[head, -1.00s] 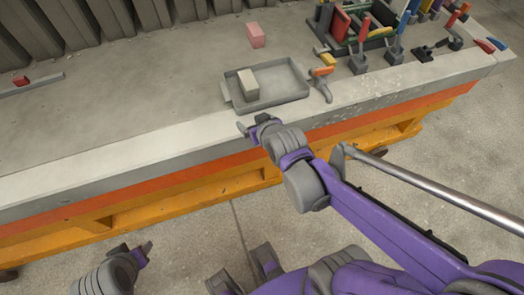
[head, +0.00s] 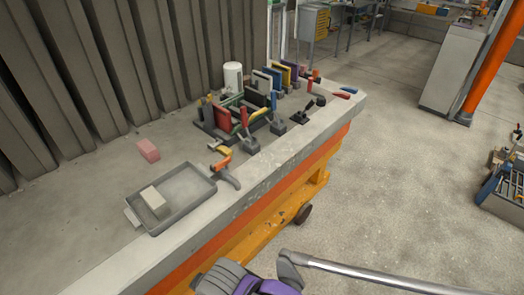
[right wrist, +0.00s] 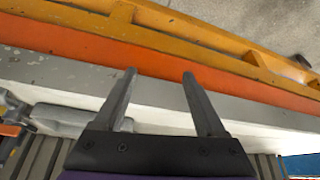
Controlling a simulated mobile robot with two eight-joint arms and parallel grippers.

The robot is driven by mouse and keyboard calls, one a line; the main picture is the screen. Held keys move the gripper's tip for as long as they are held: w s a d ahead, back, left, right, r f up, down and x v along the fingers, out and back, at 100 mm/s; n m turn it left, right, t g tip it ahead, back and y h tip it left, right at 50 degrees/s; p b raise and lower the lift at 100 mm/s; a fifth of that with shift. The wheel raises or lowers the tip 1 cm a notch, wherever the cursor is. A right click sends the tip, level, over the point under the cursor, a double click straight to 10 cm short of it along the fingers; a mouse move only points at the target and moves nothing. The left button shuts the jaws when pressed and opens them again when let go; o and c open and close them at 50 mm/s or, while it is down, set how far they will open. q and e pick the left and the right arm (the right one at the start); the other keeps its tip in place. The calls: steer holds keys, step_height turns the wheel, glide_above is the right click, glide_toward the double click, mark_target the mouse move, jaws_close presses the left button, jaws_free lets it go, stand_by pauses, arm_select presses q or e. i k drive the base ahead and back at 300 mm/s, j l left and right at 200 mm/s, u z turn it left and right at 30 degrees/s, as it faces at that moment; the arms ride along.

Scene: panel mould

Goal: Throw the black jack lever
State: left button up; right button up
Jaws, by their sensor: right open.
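Several levers stand along the bench's right part in the head view. A small black lever (head: 308,104) sits low on a dark base near the bench's far right end; its exact pose is too small to tell. Next to it stand a lever with a blue handle (head: 274,101) and one with red and green on it (head: 245,122). My right gripper (right wrist: 159,82) is open and empty in the right wrist view, over the bench's front edge. No lever shows between its fingers. My left gripper is out of view.
A grey tray (head: 190,208) holds a pale block (head: 154,199). A pink block (head: 148,150) lies behind it. An orange-handled clamp (head: 222,160) sits at the bench edge. A rack with coloured panels (head: 273,78) stands behind the levers.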

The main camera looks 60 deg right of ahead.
mark_target(313, 100)
steer(key=z, duration=2.45)
